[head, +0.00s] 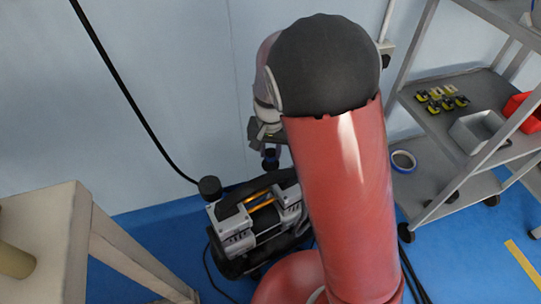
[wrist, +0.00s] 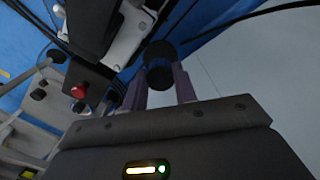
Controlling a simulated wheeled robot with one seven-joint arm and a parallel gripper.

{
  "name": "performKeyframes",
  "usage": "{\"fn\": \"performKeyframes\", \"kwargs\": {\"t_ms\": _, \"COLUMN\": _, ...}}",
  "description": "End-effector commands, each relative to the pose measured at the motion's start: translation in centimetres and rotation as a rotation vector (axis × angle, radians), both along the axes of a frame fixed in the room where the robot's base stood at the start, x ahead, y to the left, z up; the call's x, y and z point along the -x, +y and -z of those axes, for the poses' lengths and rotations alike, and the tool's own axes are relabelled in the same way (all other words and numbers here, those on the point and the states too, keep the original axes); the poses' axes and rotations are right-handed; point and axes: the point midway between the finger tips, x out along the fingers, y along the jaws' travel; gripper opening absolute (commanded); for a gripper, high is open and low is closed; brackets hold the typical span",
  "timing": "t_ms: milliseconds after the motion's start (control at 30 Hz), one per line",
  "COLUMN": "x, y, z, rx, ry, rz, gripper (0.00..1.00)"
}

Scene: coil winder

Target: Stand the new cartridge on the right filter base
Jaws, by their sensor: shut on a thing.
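The new cartridge (head: 270,159), a small dark cylinder, hangs roughly upright below my gripper (head: 268,143) in the head view. In the wrist view the black cartridge (wrist: 158,66) sits between the two purplish fingers of my gripper (wrist: 160,84), which is shut on it. The compressor (head: 258,222) stands on the floor below. A black round filter (head: 209,188) stands at its left end. The cartridge appears above the compressor's back right part in the head view. The right filter base cannot be made out; my arm hides the compressor's right side.
A grey shelf cart (head: 450,145) at the right holds a grey bin (head: 476,130), a red bin (head: 522,110) and several small yellow-black parts. A blue tape roll (head: 403,161) lies on its lower shelf. A pale table (head: 45,230) is at left. A wall stands behind the compressor.

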Motion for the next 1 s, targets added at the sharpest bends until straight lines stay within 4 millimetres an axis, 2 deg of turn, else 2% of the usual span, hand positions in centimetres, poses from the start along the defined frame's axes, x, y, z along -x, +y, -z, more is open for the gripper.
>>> {"fn": "performKeyframes", "kwargs": {"t_ms": 100, "x": 0.0, "y": 0.0, "z": 2.1, "rx": 0.002, "ry": 0.002, "rz": 0.001, "gripper": 0.07}}
{"fn": "performKeyframes", "kwargs": {"t_ms": 167, "x": 0.0, "y": 0.0, "z": 2.6, "rx": 0.001, "ry": 0.002, "rz": 0.0, "gripper": 0.07}}
{"fn": "performKeyframes", "kwargs": {"t_ms": 533, "x": 0.0, "y": 0.0, "z": 3.0, "rx": 0.0, "ry": 0.0, "rz": 0.001, "gripper": 0.07}}
{"fn": "performKeyframes", "kwargs": {"t_ms": 567, "x": 0.0, "y": 0.0, "z": 2.9, "rx": 0.0, "ry": 0.0, "rz": 0.0, "gripper": 0.32}}
{"fn": "performKeyframes", "kwargs": {"t_ms": 700, "x": 0.0, "y": 0.0, "z": 2.9, "rx": 0.0, "ry": 0.0, "rz": 0.0, "gripper": 0.5}}
{"fn": "performKeyframes", "kwargs": {"t_ms": 1000, "x": 0.0, "y": 0.0, "z": 2.6, "rx": -0.001, "ry": 0.0, "rz": 0.0, "gripper": 0.5}}
